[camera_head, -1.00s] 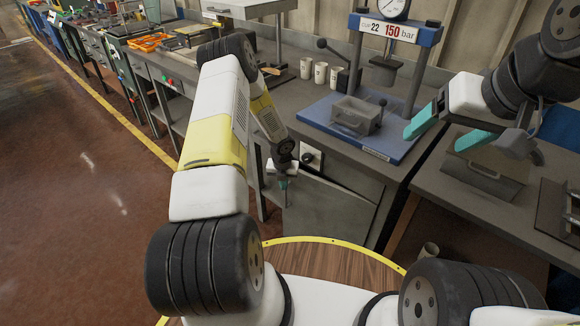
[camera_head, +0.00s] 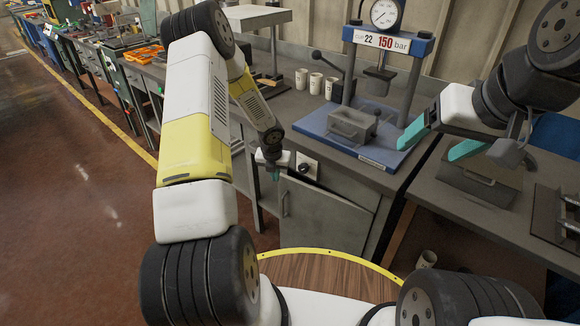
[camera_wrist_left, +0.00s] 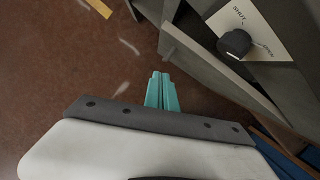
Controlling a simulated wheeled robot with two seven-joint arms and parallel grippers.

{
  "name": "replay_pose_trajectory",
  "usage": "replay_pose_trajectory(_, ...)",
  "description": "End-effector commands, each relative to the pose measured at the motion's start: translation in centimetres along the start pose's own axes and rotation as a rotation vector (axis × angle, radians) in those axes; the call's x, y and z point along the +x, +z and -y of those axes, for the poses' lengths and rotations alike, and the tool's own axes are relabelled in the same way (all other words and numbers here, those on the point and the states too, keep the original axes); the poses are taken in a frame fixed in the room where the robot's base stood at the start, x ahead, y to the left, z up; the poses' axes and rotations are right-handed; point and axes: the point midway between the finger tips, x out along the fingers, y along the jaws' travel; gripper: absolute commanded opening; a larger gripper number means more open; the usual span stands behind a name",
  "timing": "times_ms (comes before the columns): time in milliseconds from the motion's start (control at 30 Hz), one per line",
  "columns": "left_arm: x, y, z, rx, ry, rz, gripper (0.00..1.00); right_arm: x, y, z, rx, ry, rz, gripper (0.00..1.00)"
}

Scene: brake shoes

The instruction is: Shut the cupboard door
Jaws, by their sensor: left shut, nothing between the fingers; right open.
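The grey cupboard door (camera_head: 325,222) is under the bench with the press, and stands ajar. In the left wrist view the door (camera_wrist_left: 215,72) shows as a slanting panel edge, with a dark gap between it and the cupboard body. A black knob (camera_wrist_left: 235,43) sits on a plate marked SHUT and OPEN above the door; it also shows in the head view (camera_head: 305,168). My left gripper (camera_head: 275,176) is shut and empty, beside the door's free edge. Its teal fingertips (camera_wrist_left: 162,92) appear close to the door edge; contact cannot be told. My right gripper (camera_head: 440,142) is open and empty over the right bench.
A press (camera_head: 390,42) with a blue base and a grey block (camera_head: 352,124) stands on the bench. Open red-brown floor (camera_head: 75,210) lies to the left.

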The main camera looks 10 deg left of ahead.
Motion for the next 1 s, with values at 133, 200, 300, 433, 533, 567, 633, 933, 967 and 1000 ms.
replay_pose_trajectory(133,-0.7,0.9,-1.4,0.153,-0.033,0.103,0.0,0.0,0.0,0.0,0.0,0.0,0.0,0.76)
replay_pose_trajectory(200,-1.1,0.6,-1.6,0.219,-0.065,0.122,0.0,0.0,0.0,0.0,0.0,0.0,0.0,0.76)
replay_pose_trajectory(300,-1.5,-0.3,-1.6,0.289,-0.107,0.124,0.0,0.0,0.0,0.0,0.0,0.0,0.0,0.76)
replay_pose_trajectory(433,-1.7,-1.0,-1.6,0.332,-0.137,0.117,0.0,0.0,0.0,0.0,0.0,0.0,0.0,0.76)
replay_pose_trajectory(533,-1.0,-1.2,-1.5,0.338,-0.142,0.113,0.0,0.0,0.0,0.0,0.0,0.0,0.0,0.76)
replay_pose_trajectory(567,-0.6,-1.2,-1.5,0.336,-0.142,0.113,0.0,0.0,0.0,0.0,0.0,0.0,0.0,0.76)
replay_pose_trajectory(633,0.4,-1.1,-1.3,0.334,-0.142,0.113,0.0,0.0,0.0,0.0,0.0,0.0,0.0,0.76)
replay_pose_trajectory(933,6.8,-0.5,-0.2,0.334,-0.142,0.114,0.0,0.0,0.0,0.0,0.0,0.0,0.0,0.76)
replay_pose_trajectory(967,7.5,-0.4,-0.1,0.335,-0.142,0.114,0.0,0.0,0.0,0.0,0.0,0.0,0.0,0.76)
replay_pose_trajectory(1000,8.3,-0.3,0.0,0.334,-0.142,0.114,0.0,0.0,0.0,0.0,0.0,0.0,0.0,0.76)
